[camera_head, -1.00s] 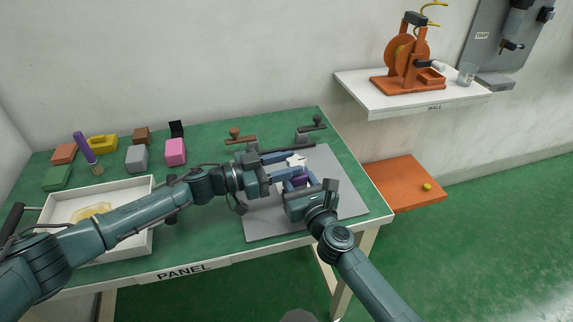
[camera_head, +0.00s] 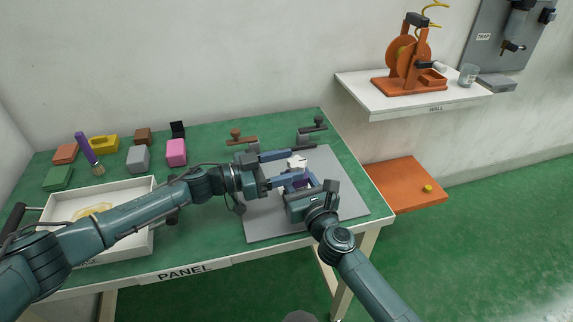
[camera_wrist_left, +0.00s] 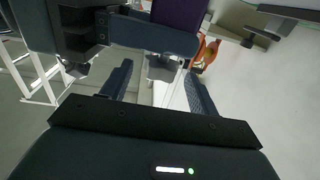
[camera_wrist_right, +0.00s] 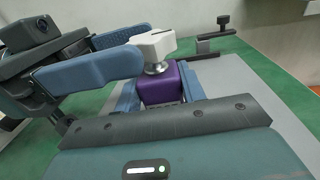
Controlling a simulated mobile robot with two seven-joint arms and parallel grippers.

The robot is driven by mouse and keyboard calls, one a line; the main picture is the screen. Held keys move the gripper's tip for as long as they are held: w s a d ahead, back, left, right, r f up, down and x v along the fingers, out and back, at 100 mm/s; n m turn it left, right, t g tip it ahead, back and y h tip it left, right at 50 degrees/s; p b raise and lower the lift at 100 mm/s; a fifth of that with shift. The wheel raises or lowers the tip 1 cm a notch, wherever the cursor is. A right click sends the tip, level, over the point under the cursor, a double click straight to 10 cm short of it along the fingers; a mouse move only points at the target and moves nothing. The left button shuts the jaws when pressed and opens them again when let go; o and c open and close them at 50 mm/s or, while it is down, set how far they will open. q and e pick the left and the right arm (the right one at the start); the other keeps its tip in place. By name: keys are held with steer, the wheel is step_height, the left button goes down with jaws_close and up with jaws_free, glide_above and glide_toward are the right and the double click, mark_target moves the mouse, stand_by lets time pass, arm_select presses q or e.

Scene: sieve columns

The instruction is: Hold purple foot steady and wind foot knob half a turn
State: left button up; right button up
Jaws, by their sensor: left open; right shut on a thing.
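The purple foot (camera_wrist_right: 172,82) is a small purple block. A white knob (camera_wrist_right: 153,45) sits above it on a silver stem, best seen in the right wrist view. In the head view the white knob (camera_head: 298,162) and part of the purple foot (camera_head: 304,183) show between my grippers. My right gripper (camera_wrist_right: 160,92) is shut on the purple foot, one finger on each side. My left gripper (camera_head: 298,167) is open, its two blue fingers spread on either side of the knob. I cannot tell whether either finger touches it. The left wrist view shows its spread fingers (camera_wrist_left: 160,88).
A grey mat (camera_head: 268,225) lies under both grippers on the green table (camera_head: 200,245). A white tray (camera_head: 140,240) is at the left; several coloured blocks stand behind it. Two small holders, one brown (camera_head: 240,140) and one dark (camera_head: 314,125), stand behind the mat.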

arm_select(q)
steer(key=v, duration=1.1)
steer(key=shift+s+a, duration=0.2)
steer(key=shift+a, duration=0.1)
arm_select(e)
steer(key=o, duration=1.2)
